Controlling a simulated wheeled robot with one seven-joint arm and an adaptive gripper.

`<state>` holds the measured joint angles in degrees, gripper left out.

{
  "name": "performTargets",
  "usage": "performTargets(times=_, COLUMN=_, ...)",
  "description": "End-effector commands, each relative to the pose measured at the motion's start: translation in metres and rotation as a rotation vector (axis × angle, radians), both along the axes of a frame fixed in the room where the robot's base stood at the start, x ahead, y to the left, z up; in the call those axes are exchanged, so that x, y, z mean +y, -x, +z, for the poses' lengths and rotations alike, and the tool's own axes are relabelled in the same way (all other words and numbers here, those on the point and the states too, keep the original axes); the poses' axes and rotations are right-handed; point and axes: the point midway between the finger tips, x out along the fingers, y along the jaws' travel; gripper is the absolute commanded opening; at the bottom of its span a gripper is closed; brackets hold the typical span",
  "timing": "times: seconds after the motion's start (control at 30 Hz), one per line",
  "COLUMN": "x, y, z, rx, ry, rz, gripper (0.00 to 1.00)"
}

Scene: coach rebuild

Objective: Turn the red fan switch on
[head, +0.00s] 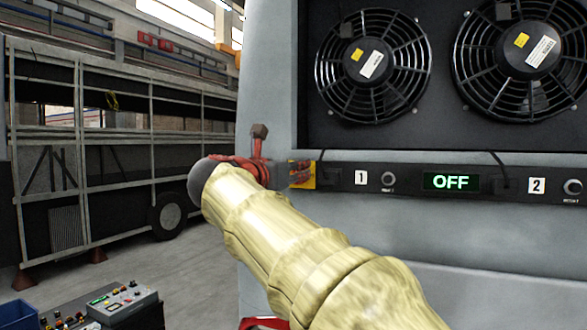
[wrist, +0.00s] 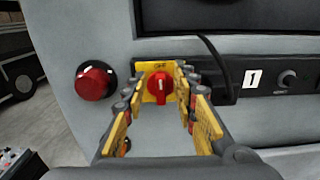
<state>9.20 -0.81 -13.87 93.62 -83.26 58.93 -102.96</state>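The red fan switch (wrist: 160,88) is a rotary knob on a yellow plate (wrist: 147,68) in the wrist view. Its handle looks roughly upright; the small lettering above it is hard to read. My gripper (wrist: 160,80) is open around it, with one finger on each side and a visible gap to the knob on both. I cannot tell how far the fingertips are from the panel. A green display (head: 451,181) on the panel reads OFF.
A round red button or lamp (wrist: 94,82) sits left of the switch. A cable (wrist: 212,58) hangs beside the plate. Two black fans (head: 372,65) are above. A control box (head: 122,303) stands lower left.

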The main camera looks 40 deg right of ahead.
Motion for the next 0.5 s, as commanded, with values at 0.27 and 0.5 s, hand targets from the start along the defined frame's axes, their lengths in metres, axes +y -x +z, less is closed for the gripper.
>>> performTargets(times=0.27, x=0.0002, y=0.0000, z=-0.0001, rx=-0.001, ry=0.000, rz=0.000, gripper=0.23)
performTargets(times=0.5, x=0.0003, y=0.0000, z=-0.0002, rx=-0.001, ry=0.000, rz=0.000, gripper=0.09)
